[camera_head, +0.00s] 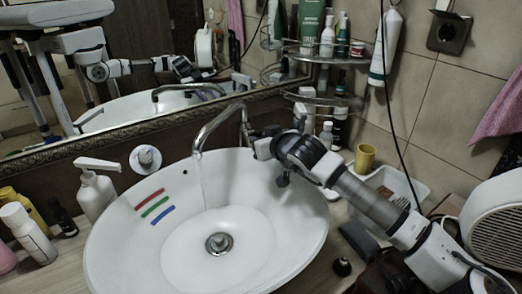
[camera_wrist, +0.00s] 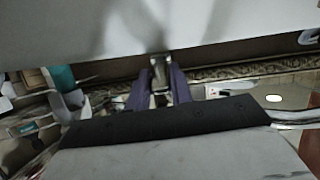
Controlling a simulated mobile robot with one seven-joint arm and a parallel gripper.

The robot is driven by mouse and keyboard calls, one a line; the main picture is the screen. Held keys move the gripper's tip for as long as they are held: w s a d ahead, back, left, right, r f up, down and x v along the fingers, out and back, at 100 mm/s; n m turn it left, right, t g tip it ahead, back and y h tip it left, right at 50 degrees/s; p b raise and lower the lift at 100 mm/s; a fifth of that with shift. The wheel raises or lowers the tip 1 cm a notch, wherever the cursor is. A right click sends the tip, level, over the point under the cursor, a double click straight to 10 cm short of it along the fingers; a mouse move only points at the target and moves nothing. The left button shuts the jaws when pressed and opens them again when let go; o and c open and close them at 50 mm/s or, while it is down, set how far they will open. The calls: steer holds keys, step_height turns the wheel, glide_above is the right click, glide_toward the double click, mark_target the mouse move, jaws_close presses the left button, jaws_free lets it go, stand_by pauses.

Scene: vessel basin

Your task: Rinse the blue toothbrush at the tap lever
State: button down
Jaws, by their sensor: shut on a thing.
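The blue toothbrush (camera_head: 163,215) lies on the left inner slope of the white basin (camera_head: 110,246), below a green one (camera_head: 155,206) and a red one (camera_head: 149,198). The chrome tap (camera_head: 212,128) arches over the basin, and a thin stream of water seems to fall from its spout. My gripper (camera_head: 262,147) is at the tap's right side, apart from the toothbrushes. In the wrist view, its purple fingers (camera_wrist: 160,88) are shut on a metal piece, seemingly the tap lever (camera_wrist: 159,68). The lever is mostly hidden in the head view.
A soap pump bottle (camera_head: 95,188) and a small round white item (camera_head: 146,158) stand left of the basin. A yellow cup (camera_head: 365,158) and a white tray (camera_head: 408,184) are at the right. A corner shelf (camera_head: 318,98) holds bottles. The mirror is behind the tap.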

steer(key=shift+w+d+f+b, duration=0.1)
steer(key=shift+d+f+b, duration=0.25)
steer(key=shift+b, duration=2.1)
steer(key=shift+a+r+t+b, duration=0.15)
steer(key=shift+r+t+b, duration=0.15)
steer(key=shift+b, duration=0.4)
steer(key=c, duration=1.3)
jaws_free()
steer(key=shift+o, duration=0.3)
steer(key=shift+a, duration=0.1)
steer(key=shift+f, duration=0.1)
steer(key=shift+s, duration=0.25)
steer(key=b+v, duration=0.2)
steer(key=v, duration=1.1)
steer(key=shift+s+d, duration=0.25)
steer(key=shift+d, duration=0.05)
